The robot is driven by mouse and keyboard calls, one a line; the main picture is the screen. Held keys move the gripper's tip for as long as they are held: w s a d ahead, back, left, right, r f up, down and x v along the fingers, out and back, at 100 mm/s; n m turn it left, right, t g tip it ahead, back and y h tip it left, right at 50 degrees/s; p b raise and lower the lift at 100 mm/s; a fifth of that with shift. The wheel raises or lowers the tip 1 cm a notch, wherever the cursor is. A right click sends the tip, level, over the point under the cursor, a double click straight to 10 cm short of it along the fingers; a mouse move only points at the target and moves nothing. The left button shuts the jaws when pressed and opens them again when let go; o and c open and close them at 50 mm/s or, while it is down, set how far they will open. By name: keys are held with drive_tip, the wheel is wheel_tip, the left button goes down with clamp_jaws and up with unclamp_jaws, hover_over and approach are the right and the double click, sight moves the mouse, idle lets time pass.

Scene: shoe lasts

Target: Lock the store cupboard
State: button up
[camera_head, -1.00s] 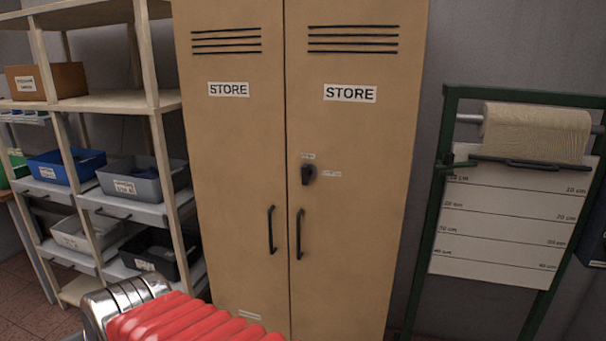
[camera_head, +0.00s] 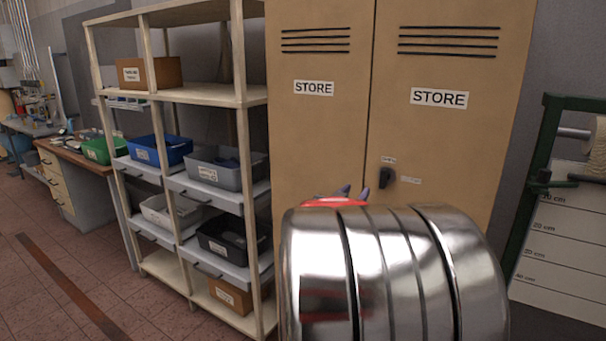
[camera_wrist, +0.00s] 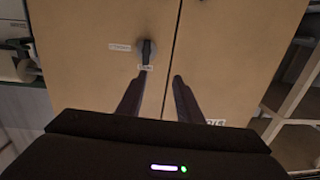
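The store cupboard (camera_head: 325,135) is tan, with two doors marked STORE, both shut in the head view. A dark turn knob (camera_head: 386,178) sits on its right door near the middle seam, with small labels above it and to its right, too small to read. The knob also shows in the wrist view (camera_wrist: 147,50), where the scene is upside down; its grip stands roughly vertical. My gripper (camera_head: 354,192) is in front of the doors, just left of the knob in the head view. In the wrist view its two fingers (camera_wrist: 157,90) are apart and empty, and the knob lies beyond them.
My arm hides the cupboard's lower part and door handles. A shelf rack (camera_head: 240,140) with bins stands close on the left. A green-framed stand (camera_head: 535,190) with a paper roll is on the right. Floor (camera_head: 100,285) is free at the lower left.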

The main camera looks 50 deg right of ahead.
sight(382, 175)
drive_tip(key=shift+s+d+m+g, duration=0.4)
drive_tip(key=shift+s+d+g, duration=0.3)
drive_tip(key=shift+s, duration=0.4)
drive_tip(key=shift+d, duration=0.15)
drive_tip(key=d, duration=0.4)
drive_tip(key=w+d, duration=0.1)
drive_tip(key=d, duration=0.4)
drive_tip(key=w+d, duration=0.1)
drive_tip(key=d, duration=0.3)
drive_tip(key=shift+w+d, duration=0.15)
drive_tip(key=shift+d, duration=0.15)
drive_tip(key=shift+c, duration=0.5)
clamp_jaws()
